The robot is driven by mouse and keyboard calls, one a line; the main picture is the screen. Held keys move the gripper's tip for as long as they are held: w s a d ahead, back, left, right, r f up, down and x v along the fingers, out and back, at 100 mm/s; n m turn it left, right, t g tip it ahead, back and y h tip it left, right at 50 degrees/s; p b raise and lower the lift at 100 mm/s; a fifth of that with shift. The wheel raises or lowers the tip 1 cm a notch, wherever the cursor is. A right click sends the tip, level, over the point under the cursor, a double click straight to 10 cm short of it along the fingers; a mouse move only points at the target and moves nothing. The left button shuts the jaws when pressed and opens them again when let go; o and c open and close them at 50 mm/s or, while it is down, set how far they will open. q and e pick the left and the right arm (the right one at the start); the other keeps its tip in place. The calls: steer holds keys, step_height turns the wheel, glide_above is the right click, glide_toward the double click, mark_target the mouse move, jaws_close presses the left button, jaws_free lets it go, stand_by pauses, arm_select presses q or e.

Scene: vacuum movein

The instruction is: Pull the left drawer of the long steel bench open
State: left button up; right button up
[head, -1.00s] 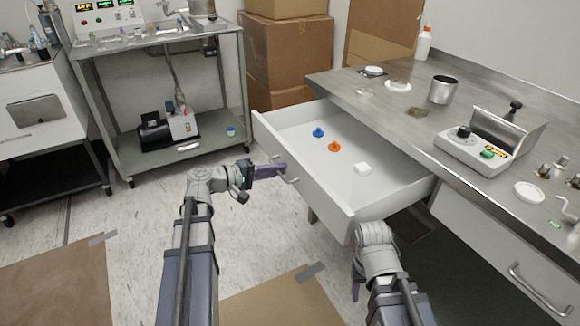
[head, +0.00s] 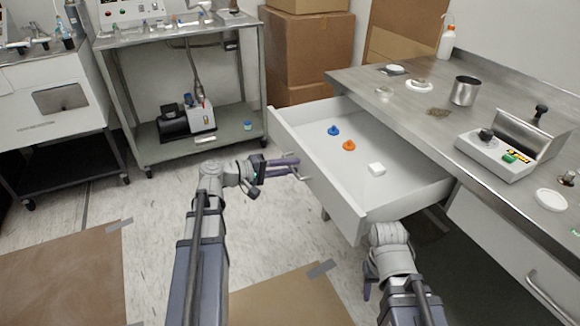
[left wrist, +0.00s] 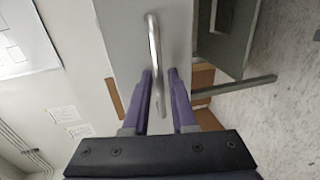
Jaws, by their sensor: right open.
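The left drawer (head: 330,188) of the long steel bench (head: 425,112) stands pulled well out, its white inside showing. Its metal bar handle (head: 302,174) is on the front panel and also shows in the left wrist view (left wrist: 154,48). My left gripper (head: 297,165) is at this handle. In the left wrist view its two purple fingers (left wrist: 159,75) stand apart on either side of the bar, with a gap showing, so it is open around the handle. My right gripper (head: 368,284) is open and low, in front of the drawer's near corner, partly hidden by its own arm.
A blue knob-like piece (head: 333,130), an orange one (head: 349,146) and a white block (head: 377,169) lie in the drawer. A steel cart (head: 175,40) stands behind at the left, cardboard boxes (head: 308,50) at the back.

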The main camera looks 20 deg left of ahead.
arm_select(q)
steer(key=p+v, duration=0.1)
steer(key=v, duration=0.6)
steer(key=shift+s+a, duration=0.2)
arm_select(e)
steer(key=shift+r, duration=0.8)
